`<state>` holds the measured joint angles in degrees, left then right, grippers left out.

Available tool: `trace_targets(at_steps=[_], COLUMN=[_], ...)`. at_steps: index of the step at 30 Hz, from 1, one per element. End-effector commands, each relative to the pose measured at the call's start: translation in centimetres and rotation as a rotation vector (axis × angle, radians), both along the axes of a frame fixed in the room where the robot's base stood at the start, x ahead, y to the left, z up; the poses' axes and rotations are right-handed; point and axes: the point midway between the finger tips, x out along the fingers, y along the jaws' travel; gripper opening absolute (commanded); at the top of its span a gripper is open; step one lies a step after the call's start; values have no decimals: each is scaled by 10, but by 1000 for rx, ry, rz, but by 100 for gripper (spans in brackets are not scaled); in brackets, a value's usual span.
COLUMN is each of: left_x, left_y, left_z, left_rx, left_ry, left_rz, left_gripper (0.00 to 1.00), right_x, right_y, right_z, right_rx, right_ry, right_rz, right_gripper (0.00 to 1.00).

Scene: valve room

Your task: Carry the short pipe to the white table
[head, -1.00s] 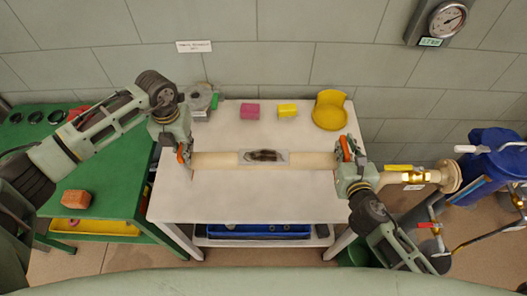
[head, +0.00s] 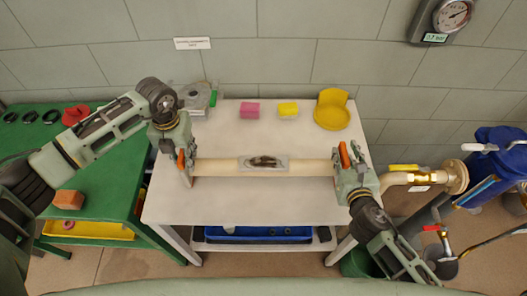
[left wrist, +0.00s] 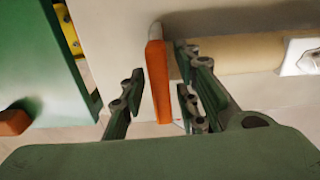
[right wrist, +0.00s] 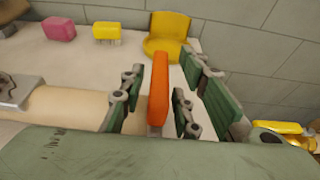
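The short pipe (head: 310,167) is cream with a grey label plate in its middle. It lies level across the white table (head: 260,205), on or just above its top. An upright orange handle stands at each pipe end, at the left (left wrist: 157,85) and the right (right wrist: 158,90). My left gripper (head: 184,165) is at the left end, its fingers open on both sides of the left handle with gaps showing. My right gripper (head: 345,160) is likewise open around the right handle. The pipe's end faces are hidden.
A pink block (head: 249,110), a yellow block (head: 287,109) and a yellow scoop-like holder (head: 331,112) stand along the table's back. A green table (head: 100,185) is at left. A pipe fitting with yellow valve (head: 405,168) and blue tank (head: 500,150) are at right. The table's front is clear.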

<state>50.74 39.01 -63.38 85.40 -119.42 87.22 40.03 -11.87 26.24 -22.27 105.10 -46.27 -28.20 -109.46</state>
Motion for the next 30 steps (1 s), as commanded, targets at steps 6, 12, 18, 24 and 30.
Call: trace_targets(at_steps=[6,12,18,24,30], left_x=[0,1,1,1,1], left_y=[-1,-1,-1,0,0], left_z=[0,9,47,89,114], left_rx=[-1,-2,-2,-1,0], left_ry=[1,-2,-5,-2,-1], left_rz=[-1,-2,-2,-2,0], left_gripper=[32,32,32,32,32], right_x=[0,0,0,0,0], right_y=[1,1,1,1,1], right_z=[1,1,1,1,1], right_rx=[3,4,5,5,5], right_ry=[-1,-1,-2,-2,-1], right_rz=[1,1,0,0,0], right_gripper=[32,32,32,32,32])
